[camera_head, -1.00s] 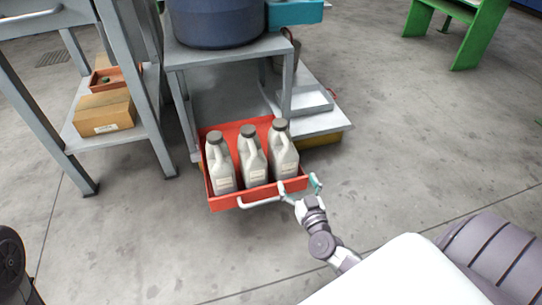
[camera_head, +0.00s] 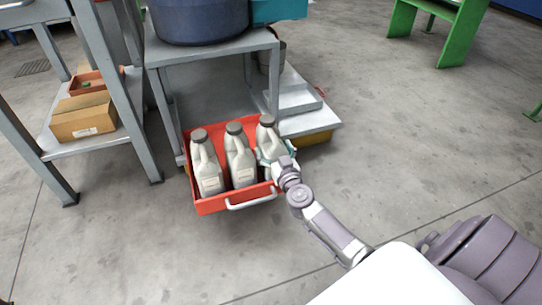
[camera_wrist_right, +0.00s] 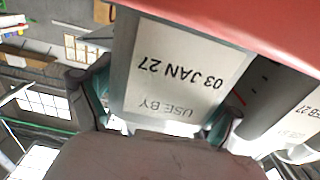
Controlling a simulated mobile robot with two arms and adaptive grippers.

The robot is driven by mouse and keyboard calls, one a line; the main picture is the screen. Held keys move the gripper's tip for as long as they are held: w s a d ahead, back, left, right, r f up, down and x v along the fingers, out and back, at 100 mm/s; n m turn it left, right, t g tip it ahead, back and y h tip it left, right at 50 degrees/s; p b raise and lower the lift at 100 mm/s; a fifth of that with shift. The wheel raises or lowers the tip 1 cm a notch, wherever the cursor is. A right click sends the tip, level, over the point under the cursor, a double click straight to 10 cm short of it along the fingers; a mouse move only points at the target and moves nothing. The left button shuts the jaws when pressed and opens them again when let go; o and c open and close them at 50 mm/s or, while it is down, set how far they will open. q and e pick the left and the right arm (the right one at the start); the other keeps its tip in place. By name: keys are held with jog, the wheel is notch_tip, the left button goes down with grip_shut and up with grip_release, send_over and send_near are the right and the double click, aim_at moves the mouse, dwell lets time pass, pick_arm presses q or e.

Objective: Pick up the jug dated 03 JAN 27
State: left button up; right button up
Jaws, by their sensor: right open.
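Three pale grey jugs with dark caps stand upright in a row in a red tray (camera_head: 212,206): a left jug (camera_head: 207,172), a middle jug (camera_head: 240,160) and a right jug (camera_head: 268,135). My right gripper (camera_head: 272,158) is at the right jug and hides its lower part. In the right wrist view a jug label (camera_wrist_right: 185,75) reads upside down USE BY 03 JAN 27. It lies between the two spread fingers of my right gripper (camera_wrist_right: 158,108). Whether the fingers touch the jug I cannot tell. My left gripper is not in view.
A neighbouring jug (camera_wrist_right: 265,105) is close on the right in the wrist view, its label partly cut off. A shelf with a cardboard box (camera_head: 83,118) stands left. Floor in front is clear.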

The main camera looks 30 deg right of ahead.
jog(key=shift+c, duration=0.2)
jog(key=c, duration=1.3)
jog(key=shift+r, duration=0.15)
jog(key=shift+c, duration=0.8)
